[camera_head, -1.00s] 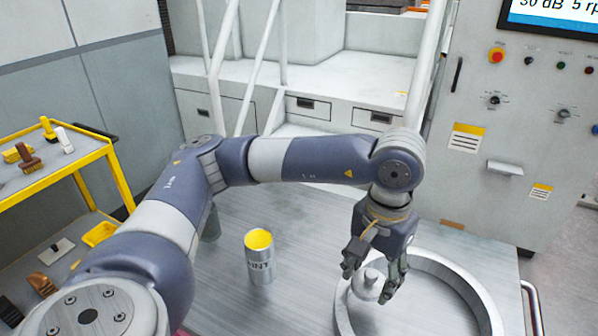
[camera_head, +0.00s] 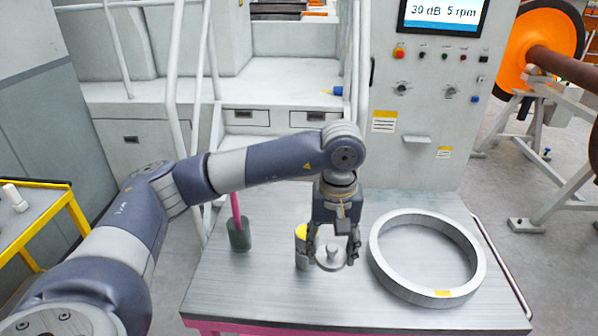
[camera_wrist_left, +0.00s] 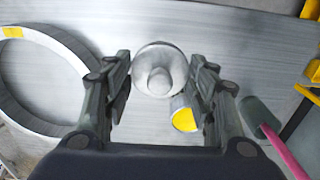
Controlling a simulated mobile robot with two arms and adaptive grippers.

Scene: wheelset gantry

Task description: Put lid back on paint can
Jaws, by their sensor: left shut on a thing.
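The lid (camera_head: 331,262) is a round silver disc with a knob. It also shows in the wrist view (camera_wrist_left: 158,78), between my fingers. My left gripper (camera_head: 332,252) points down and is shut on the lid, just right of the paint can. The paint can (camera_head: 301,262) stands upright on the metal table, its yellow top partly hidden behind my left finger. In the wrist view the can (camera_wrist_left: 184,116) shows its yellow opening beside the lid, near one finger. I cannot tell how high the lid is above the table. My right gripper is out of view.
A large grey ring (camera_head: 382,266) lies on the table (camera_head: 235,290) right of the gripper. A dark green cup (camera_head: 239,234) with a pink handle stands left of the can. A control cabinet (camera_head: 425,110) stands behind. The table's front left is clear.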

